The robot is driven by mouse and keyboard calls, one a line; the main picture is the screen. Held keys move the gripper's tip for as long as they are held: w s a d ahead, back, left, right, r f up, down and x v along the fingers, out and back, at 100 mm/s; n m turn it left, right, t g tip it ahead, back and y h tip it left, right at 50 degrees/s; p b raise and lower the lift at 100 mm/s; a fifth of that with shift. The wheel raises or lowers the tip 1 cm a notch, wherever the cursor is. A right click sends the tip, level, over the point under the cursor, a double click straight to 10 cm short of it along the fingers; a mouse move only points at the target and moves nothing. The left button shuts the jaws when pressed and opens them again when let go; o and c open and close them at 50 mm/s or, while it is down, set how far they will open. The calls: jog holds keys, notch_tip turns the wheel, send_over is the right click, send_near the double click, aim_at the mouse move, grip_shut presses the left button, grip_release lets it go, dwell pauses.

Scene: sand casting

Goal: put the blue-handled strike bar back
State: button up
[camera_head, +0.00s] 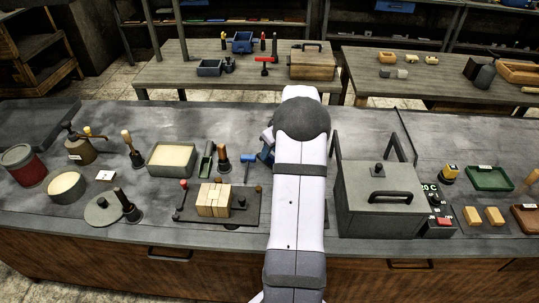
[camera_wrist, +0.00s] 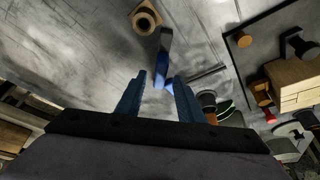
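The blue-handled strike bar (camera_head: 248,161) is a small T-shaped tool just left of my arm, behind the board with the wooden block. In the wrist view its blue handle (camera_wrist: 163,66) appears ahead of and between my two blue fingertips. My gripper (camera_wrist: 161,78) is open, with a gap visible on both sides of the handle. I cannot tell how far the handle is from the fingers. In the head view my arm hides most of the gripper; a blue part of it shows (camera_head: 267,146) just right of the strike bar.
A board (camera_head: 258,211) with a wooden block and knobs lies in front. A brown-handled rammer (camera_head: 222,160) and a green scoop (camera_head: 206,160) stand left. A grey lidded box (camera_head: 382,200) stands right of my arm. A tan ring-shaped piece (camera_wrist: 145,19) shows in the wrist view.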

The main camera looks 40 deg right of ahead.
jog(key=b+v, duration=0.1)
jog(key=v, duration=0.8)
jog(key=shift+r, duration=0.15)
jog(key=shift+a, duration=0.1)
jog(key=s+a+f+g, duration=0.1)
jog(key=a, duration=1)
jog(key=s+a+f+g, duration=0.1)
jog(key=s+a+f, duration=0.1)
jog(key=a, duration=0.8)
jog(key=s+a+f+g, duration=0.1)
jog(key=s+a+f, duration=0.1)
jog(key=s+a, duration=0.5)
jog(key=s+a+f+g, duration=0.1)
jog(key=s+a+f, duration=0.1)
jog(key=s+a, duration=0.5)
jog(key=shift+s+a+f+g, duration=0.3)
jog(key=shift+s+a, duration=0.05)
jog(key=shift+s, duration=0.45)
notch_tip(320, 180, up, 5)
jog(key=p, duration=0.4)
notch_tip(320, 180, down, 16)
jog(key=b, duration=1.5)
